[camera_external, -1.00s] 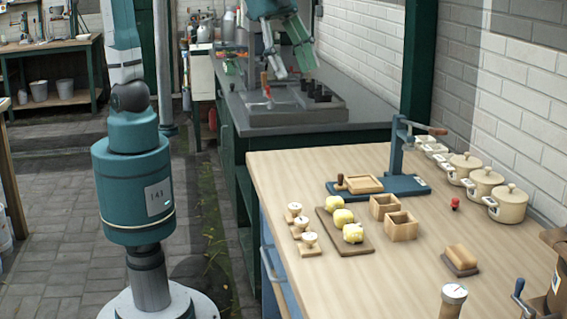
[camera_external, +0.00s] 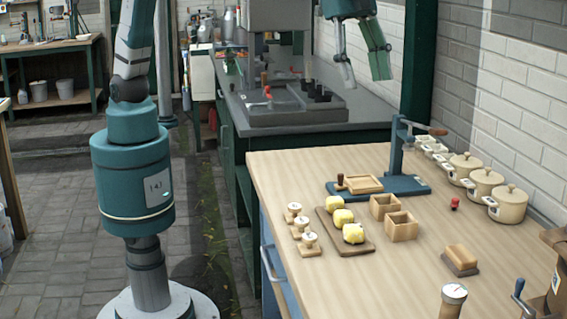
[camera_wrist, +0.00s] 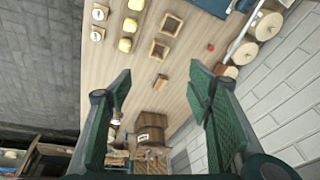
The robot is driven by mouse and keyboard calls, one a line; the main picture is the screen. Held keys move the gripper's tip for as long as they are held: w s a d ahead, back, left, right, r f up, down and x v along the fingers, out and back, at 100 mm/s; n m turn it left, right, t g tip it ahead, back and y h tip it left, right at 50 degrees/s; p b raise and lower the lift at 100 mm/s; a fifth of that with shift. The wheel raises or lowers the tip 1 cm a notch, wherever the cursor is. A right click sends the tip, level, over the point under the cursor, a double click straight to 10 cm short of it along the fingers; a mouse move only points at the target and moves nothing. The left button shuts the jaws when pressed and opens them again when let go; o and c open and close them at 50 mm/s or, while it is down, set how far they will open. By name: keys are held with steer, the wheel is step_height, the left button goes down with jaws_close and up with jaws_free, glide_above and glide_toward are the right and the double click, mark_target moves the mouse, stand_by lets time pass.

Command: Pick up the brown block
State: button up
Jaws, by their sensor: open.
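A small brown block (camera_external: 460,258), tan on top with a darker base, lies on the right part of the wooden table (camera_external: 300,180). It also shows in the wrist view (camera_wrist: 161,81), between my fingers in the picture but well beyond them. My gripper (camera_external: 364,78) is open and empty, high above the far end of the table. Its green fingers stand wide apart in the wrist view.
Two open wooden boxes (camera_external: 402,226) and a board with yellow lumps (camera_external: 358,249) lie left of the block. A blue press (camera_external: 396,170), cream pots (camera_external: 508,203) and a red knob (camera_external: 455,203) stand behind. A gauge (camera_external: 453,296) and wooden barrel (camera_external: 556,270) are nearer. Bare tabletop surrounds the block.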

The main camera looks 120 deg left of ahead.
steer(key=w+d+f+m+g+p, duration=0.1)
steer(key=w+d+f+p, duration=0.15)
steer(key=w, duration=0.75)
steer(key=m+g+p, duration=0.2)
steer(key=m+p, duration=0.1)
steer(key=p, duration=0.1)
glide_above(461, 253)
steer(key=f, duration=2.1)
steer(key=shift+s+a+f, duration=0.1)
steer(key=shift+a+f, duration=0.15)
steer(key=shift+a, duration=0.05)
steer(key=shift+w+d+f, duration=0.1)
steer(key=shift+w+f, duration=0.1)
steer(key=shift+f, duration=0.4)
steer(key=shift+f, duration=1.3)
steer(key=shift+s+d+f, duration=0.1)
steer(key=shift+f, duration=2.5)
